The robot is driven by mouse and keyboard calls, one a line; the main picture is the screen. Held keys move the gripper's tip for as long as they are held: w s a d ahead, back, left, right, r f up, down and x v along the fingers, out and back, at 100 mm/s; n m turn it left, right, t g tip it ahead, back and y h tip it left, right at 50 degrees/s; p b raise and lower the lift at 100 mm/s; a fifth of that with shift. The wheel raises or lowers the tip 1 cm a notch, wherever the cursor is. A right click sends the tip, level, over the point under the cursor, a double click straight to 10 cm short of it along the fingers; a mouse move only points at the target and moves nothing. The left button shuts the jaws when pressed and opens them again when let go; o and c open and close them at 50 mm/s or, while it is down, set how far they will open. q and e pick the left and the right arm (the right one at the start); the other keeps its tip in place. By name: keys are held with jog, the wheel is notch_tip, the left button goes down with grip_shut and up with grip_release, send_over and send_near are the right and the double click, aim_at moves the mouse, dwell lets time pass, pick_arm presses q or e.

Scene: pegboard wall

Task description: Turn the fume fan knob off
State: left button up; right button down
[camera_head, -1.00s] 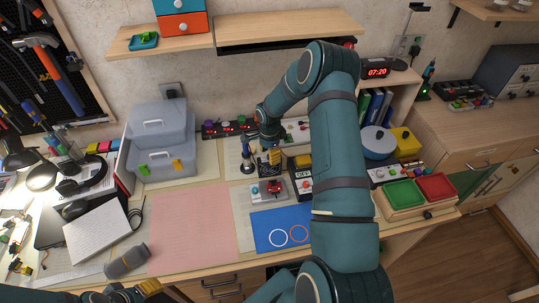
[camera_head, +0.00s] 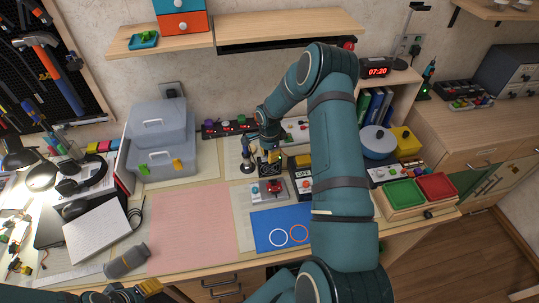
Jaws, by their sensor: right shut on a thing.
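My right gripper (camera_head: 272,157), with yellow fingertips, points down over a small dark box (camera_head: 268,169) near the back middle of the desk. It is shut on what appears to be the fume fan knob; the fingers hide the knob, and its turn position cannot be read. A dark unit with a white OFF label (camera_head: 302,183) stands just to the right of the gripper, partly behind my arm. My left gripper (camera_head: 146,289) is at the bottom left edge, away from the knob; its jaw opening is not clear.
A red-topped grey device (camera_head: 271,190) sits just in front of the dark box. A soldering stand (camera_head: 247,162) is close to its left. A power strip (camera_head: 225,128) lies behind. A pink mat (camera_head: 192,230) and a blue mat (camera_head: 282,229) lie in front.

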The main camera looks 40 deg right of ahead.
jog(key=n+b, duration=0.1)
jog(key=n, duration=0.1)
jog(key=shift+f+n+b, duration=0.1)
jog(key=shift+n+b, duration=0.2)
jog(key=n+b, duration=0.1)
jog(key=n, duration=0.2)
jog(key=shift+n+b, duration=0.3)
jog(key=n+b, duration=0.1)
jog(key=n, duration=0.2)
jog(key=shift+n, duration=0.3)
jog(key=n+b, duration=0.1)
jog(key=n, duration=0.2)
jog(key=shift+n, duration=0.3)
jog(key=n, duration=0.3)
jog(key=shift+n+b, duration=0.3)
jog(key=shift+b, duration=0.1)
jog(key=n, duration=0.4)
jog(key=shift+n, duration=0.3)
jog(key=n, duration=0.3)
jog(key=shift+n, duration=0.3)
jog(key=n, duration=0.4)
jog(key=shift+n, duration=0.3)
